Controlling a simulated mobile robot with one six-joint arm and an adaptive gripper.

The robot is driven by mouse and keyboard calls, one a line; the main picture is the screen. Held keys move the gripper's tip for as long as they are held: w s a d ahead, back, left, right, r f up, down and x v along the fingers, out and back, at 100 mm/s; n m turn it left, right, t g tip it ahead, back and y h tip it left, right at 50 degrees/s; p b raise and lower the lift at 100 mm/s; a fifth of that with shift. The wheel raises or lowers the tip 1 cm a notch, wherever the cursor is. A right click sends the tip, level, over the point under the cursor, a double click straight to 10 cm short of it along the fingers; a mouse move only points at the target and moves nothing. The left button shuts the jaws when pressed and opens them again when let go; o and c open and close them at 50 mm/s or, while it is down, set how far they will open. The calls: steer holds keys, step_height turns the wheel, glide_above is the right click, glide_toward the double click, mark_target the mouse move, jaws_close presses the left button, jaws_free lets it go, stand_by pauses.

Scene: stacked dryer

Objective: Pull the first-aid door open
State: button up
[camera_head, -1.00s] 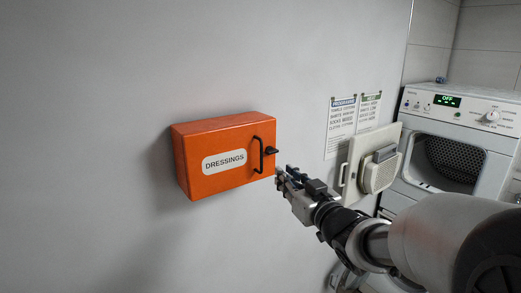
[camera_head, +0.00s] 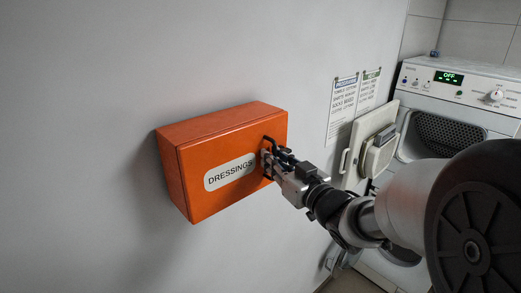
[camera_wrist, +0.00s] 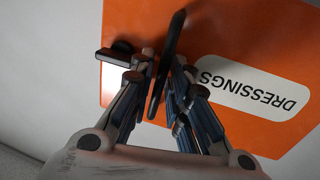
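The first-aid box is an orange wall cabinet (camera_head: 205,165) with a white DRESSINGS label (camera_head: 230,172); its door looks closed. The door's black bar handle (camera_wrist: 167,62) runs between my gripper's two fingers in the wrist view (camera_wrist: 163,78). The fingers stand on either side of the bar, apart, with narrow gaps, so my gripper looks open around it. A black knob or latch (camera_wrist: 118,53) lies just left of the fingers in the wrist view. In the head view my gripper (camera_head: 268,163) is at the door's right edge and hides most of the handle.
A white dryer (camera_head: 455,115) with its display reading OFF stands at the right. Its pale door (camera_head: 367,148) hangs open to the right of my gripper. Two printed notices (camera_head: 352,100) are on the wall. The wall left of the cabinet is bare.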

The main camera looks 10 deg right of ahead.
steer(key=shift+w, duration=0.1)
steer(key=shift+c, duration=0.5)
jaws_close()
